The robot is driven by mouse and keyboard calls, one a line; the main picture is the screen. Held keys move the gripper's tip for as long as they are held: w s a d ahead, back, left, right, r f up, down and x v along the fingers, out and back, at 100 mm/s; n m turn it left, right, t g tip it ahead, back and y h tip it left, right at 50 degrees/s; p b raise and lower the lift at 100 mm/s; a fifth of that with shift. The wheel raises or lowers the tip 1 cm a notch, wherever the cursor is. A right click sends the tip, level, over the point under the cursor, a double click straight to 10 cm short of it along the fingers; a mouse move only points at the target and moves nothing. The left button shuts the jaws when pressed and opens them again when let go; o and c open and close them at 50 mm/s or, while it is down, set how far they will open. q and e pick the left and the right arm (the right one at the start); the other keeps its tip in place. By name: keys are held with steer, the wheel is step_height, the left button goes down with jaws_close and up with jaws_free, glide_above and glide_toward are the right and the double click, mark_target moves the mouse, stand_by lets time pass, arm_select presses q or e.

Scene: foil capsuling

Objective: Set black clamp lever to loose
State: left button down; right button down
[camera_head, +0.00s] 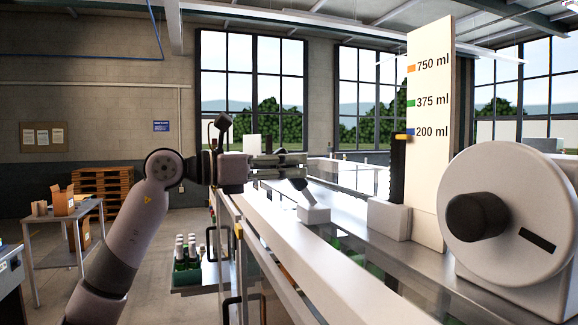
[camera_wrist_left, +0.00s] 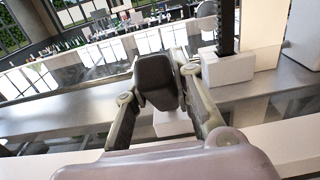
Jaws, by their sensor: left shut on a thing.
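The black clamp lever (camera_wrist_left: 157,80) shows in the left wrist view as a dark, rounded block between my left fingers. My left gripper (camera_wrist_left: 160,85) is shut on it. In the head view my left gripper (camera_head: 305,166) reaches in from the left, level, above a small white base block (camera_head: 314,214). A slanted arm runs from the fingers down to this block. The fingers hide part of the lever, so I cannot tell its exact setting. My right gripper is in neither view.
A scale board (camera_head: 430,150) marked 750, 375 and 200 ml stands to the right. In front is a black toothed column (camera_head: 397,170) with an orange pointer at 200 ml. A white machine with a black knob (camera_head: 478,216) is at far right. A crate of bottles (camera_head: 187,252) sits lower left.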

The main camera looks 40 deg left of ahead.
arm_select(q)
steer(key=shift+s+f+b, duration=0.1)
steer(key=shift+f+b, duration=0.15)
steer(key=shift+b, duration=0.25)
steer(key=s+f+t+h+b, duration=0.1)
steer(key=b, duration=0.3)
steer(key=a+f+t+b, duration=0.1)
steer(key=t+b, duration=0.1)
steer(key=b, duration=0.3)
steer(key=s+f+t+h+b, duration=0.1)
steer(key=t+b, duration=0.1)
steer(key=b, duration=0.3)
steer(key=shift+s+a+f+h, duration=0.2)
steer(key=shift+s+f+h, duration=0.1)
steer(key=shift+f, duration=0.1)
steer(key=shift+s+f+t+h+b, duration=0.1)
steer(key=shift+t+h+b, duration=0.2)
steer(key=shift+t+b, duration=0.45)
steer(key=c, duration=1.4)
jaws_free()
steer(key=shift+a, duration=0.1)
steer(key=shift+o, duration=0.2)
steer(key=shift+s, duration=0.1)
